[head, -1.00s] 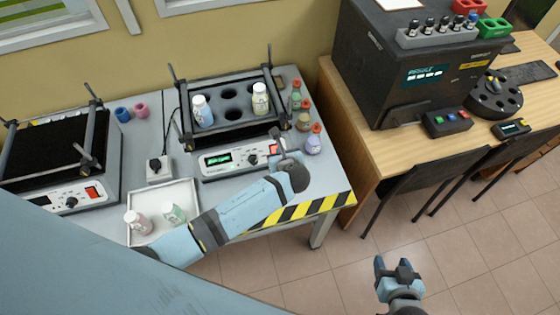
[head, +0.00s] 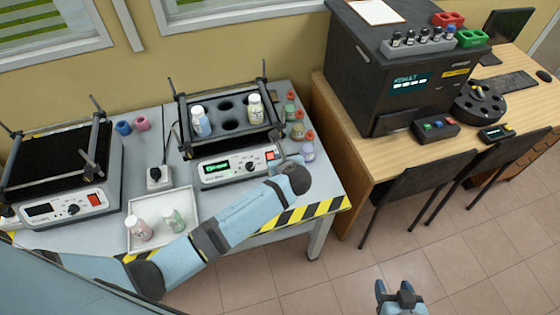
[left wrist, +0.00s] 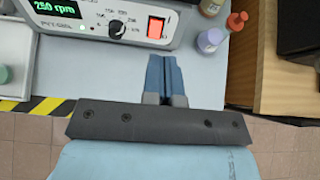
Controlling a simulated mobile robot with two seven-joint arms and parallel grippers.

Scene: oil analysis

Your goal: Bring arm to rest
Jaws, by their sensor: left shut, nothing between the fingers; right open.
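My left arm (head: 225,222) reaches in from the left over the grey bench. Its gripper (head: 284,161) is mostly hidden behind the wrist in the head view, at the front right of the shaker (head: 213,170). In the left wrist view the blue fingers (left wrist: 164,76) are shut together and empty, just in front of the shaker's orange-red switch (left wrist: 156,26). I cannot tell whether they touch anything. The shaker display (left wrist: 55,7) reads 250 rpm. My right gripper (head: 396,291) is open and empty above the tiled floor at the bottom right.
A white tray (head: 184,199) holds two bottles at the bench front. Two more bottles stand in the shaker rack (head: 230,138). Small capped bottles (head: 298,132) line the bench's right side. A second shaker (head: 60,205) is left. An analyser (head: 405,85) stands on the wooden desk.

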